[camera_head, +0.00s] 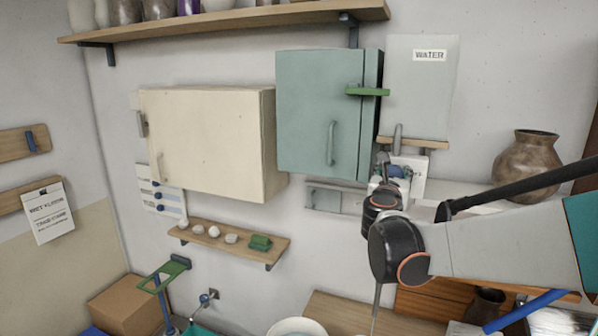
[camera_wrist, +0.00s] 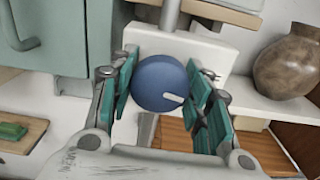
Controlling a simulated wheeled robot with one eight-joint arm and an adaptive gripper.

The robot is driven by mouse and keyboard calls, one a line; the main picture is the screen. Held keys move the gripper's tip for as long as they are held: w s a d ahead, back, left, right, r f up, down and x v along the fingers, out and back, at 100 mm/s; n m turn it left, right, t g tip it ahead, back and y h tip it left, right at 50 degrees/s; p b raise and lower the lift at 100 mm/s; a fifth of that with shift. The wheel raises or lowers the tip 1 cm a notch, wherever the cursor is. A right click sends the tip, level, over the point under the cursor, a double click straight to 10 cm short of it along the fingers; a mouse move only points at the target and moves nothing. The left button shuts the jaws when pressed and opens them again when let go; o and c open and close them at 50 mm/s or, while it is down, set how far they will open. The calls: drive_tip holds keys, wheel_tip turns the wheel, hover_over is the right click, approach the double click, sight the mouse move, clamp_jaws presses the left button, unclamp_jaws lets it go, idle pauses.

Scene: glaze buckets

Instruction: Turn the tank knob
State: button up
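The water tank (camera_head: 421,85) is a pale grey panel on the back wall with a "WATER" label. Its knob (camera_wrist: 160,83) is round and blue with a short white mark pointing to the lower right, set on a white block (camera_wrist: 185,45). In the head view the knob (camera_head: 397,171) is small and partly hidden by my gripper. My gripper (camera_wrist: 162,82) is open, with its green-padded fingers to the left and right of the knob. The pads are very near the knob's sides; I cannot tell whether they touch.
A teal cabinet (camera_head: 305,110) is left of the tank, with a cream cabinet (camera_head: 205,140) beyond it. A brown vase (camera_head: 526,167) stands on the white shelf to the right. A small wooden shelf (camera_head: 225,242) with a green block is below left.

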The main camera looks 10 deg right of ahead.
drive_tip(key=shift+c, duration=1.1)
drive_tip(key=shift+s+a+r+n+b, duration=0.1)
drive_tip(key=shift+s+n+b, duration=0.1)
drive_tip(key=shift+n+b, duration=0.8)
drive_tip(key=o, duration=0.8)
drive_tip(key=shift+o, duration=1.4)
drive_tip(key=shift+w, duration=0.25)
